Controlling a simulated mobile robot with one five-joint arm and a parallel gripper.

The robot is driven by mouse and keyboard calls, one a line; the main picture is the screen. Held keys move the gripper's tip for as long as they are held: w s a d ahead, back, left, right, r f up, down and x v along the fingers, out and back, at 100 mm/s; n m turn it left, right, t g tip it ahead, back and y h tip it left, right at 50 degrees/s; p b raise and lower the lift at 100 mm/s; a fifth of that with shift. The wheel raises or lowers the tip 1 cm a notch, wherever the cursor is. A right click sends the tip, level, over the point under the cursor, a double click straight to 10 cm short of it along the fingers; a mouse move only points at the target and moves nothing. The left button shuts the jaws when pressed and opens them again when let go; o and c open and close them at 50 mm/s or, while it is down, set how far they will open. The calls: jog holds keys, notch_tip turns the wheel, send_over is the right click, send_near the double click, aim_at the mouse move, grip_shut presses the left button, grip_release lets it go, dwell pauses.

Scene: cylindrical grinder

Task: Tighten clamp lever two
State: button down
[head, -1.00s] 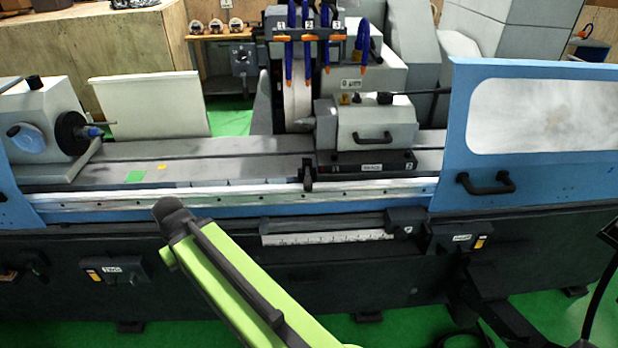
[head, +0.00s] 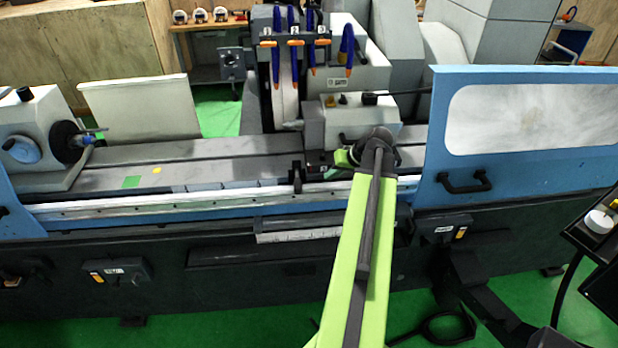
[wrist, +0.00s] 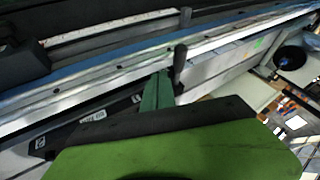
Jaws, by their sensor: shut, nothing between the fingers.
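A dark upright lever (head: 297,178) stands at the left end of the tailstock's black base. It shows in the wrist view (wrist: 180,62) as a dark post beside my fingers. I cannot read a number on it. My gripper (head: 334,172) is over the front of the tailstock base, right of this lever. In the wrist view its green fingers (wrist: 158,88) are together and empty, close to the lever; I cannot tell if they touch it. The base's label plate (wrist: 93,118) shows there too. My arm covers the base's right end in the head view; no second lever is clear.
The tailstock (head: 340,118) stands behind my gripper. A blue guard (head: 450,125) with a handle is to the right. The headstock (head: 35,130) is at the left. Blue coolant hoses (head: 292,50) with orange tips hang above.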

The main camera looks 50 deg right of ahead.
aim_at(298, 179)
jog(key=b+x, duration=0.3)
jog(key=d+b+x, duration=0.1)
jog(key=b+x, duration=0.1)
jog(key=x, duration=0.1)
jog(key=b+x, duration=0.3)
jog(key=shift+s+d+f+b, duration=0.25)
jog(key=shift+f+b, duration=0.1)
jog(key=shift+f, duration=0.1)
jog(key=shift+w+a+r+p, duration=0.2)
jog(key=shift+w+a, duration=0.55)
jog(key=shift+w+a+r+p, duration=0.15)
jog(key=shift+w+a, duration=0.6)
jog(key=shift+a, duration=0.05)
